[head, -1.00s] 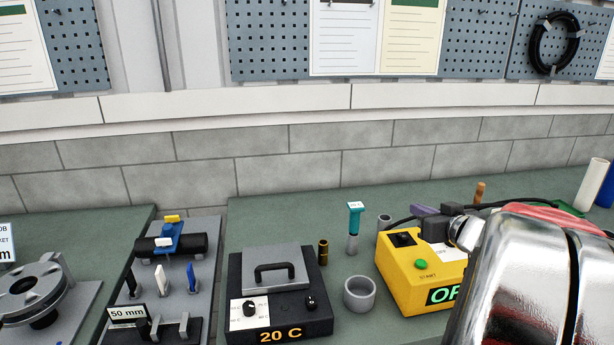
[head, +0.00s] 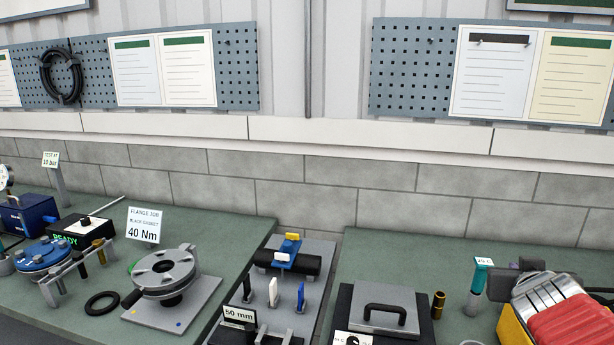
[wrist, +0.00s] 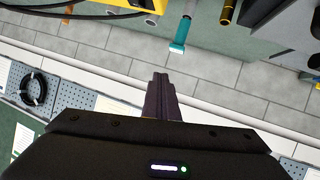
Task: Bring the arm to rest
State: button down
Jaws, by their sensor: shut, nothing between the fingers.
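My gripper (wrist: 160,78) shows in the wrist view with its two dark fingers together and nothing between them. Behind the fingers, that view shows the block wall, and the picture is upside down. In the head view my arm enters at the lower right, a shiny metal and red link in front of the yellow box (head: 512,330). The fingertips cannot be made out clearly in the head view. In the wrist view the yellow box (wrist: 118,12) and a teal-topped tool (wrist: 179,42) stand apart from the fingers.
A dark heater box with a grey handled lid (head: 385,310) stands left of my arm, with a brass cylinder (head: 438,305) beside it. Further left are a grey fixture board (head: 318,265), a flange (head: 165,270), a black ring (head: 102,304) and a blue flanged part (head: 44,254).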

jog(key=s+a+f+n+g+y, duration=0.1)
jog(key=s+a+f+g+y, duration=0.1)
jog(key=s+a, duration=0.3)
jog(key=s+a+f+n+g+y, duration=0.1)
jog(key=s+a+f+n+y, duration=0.1)
jog(key=a, duration=1.2)
jog(key=s+a+f+n+g+y, duration=0.1)
jog(key=s+a+f+g+y, duration=0.1)
jog(key=s+a+f, duration=0.4)
jog(key=s+a+y, duration=0.1)
jog(key=a, duration=0.2)
jog(key=shift+s+a+g, duration=0.2)
jog(key=shift+s+g, duration=0.1)
